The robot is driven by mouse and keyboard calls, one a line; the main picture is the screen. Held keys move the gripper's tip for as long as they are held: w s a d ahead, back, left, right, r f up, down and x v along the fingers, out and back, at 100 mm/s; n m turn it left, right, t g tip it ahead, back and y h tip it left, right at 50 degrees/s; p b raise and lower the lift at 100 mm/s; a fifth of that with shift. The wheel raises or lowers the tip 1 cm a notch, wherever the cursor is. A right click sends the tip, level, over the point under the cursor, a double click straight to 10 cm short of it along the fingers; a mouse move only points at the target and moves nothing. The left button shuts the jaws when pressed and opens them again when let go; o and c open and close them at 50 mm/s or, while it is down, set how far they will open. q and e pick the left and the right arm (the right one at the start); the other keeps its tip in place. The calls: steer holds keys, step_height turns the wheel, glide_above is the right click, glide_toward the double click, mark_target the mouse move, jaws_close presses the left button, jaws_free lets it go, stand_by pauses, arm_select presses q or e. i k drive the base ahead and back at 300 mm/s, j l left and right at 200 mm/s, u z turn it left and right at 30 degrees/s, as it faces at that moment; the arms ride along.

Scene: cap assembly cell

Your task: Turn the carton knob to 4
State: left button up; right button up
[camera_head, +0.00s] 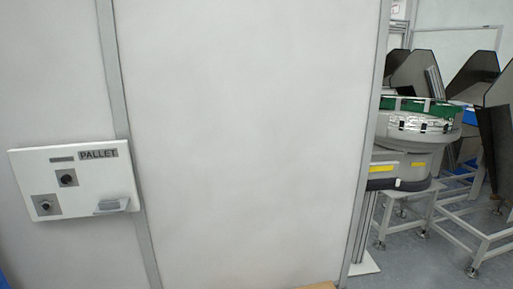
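A white control panel (88,199) labelled PALLET is mounted on the white wall at the left. It carries a black knob (67,178) near its middle and another black knob (45,206) at its lower left. A grey holder-like part (111,206) sits at its lower right. The knobs' settings are too small to read. No panel labelled carton shows in this view. Neither of my grippers is in view.
A white wall panel (240,120) between grey posts fills the middle. At the right, past the post (367,150), stand a round grey feeder (415,140) with a green rim, dark chutes (472,78) and metal frames (450,215) on a grey floor.

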mark_target(66, 178)
steer(key=u, duration=1.25)
steer(key=i+j, duration=0.1)
steer(key=j, duration=0.4)
steer(key=i+j, duration=0.1)
steer(key=j, duration=0.4)
steer(key=i+j+z, duration=0.1)
steer(key=j, duration=0.4)
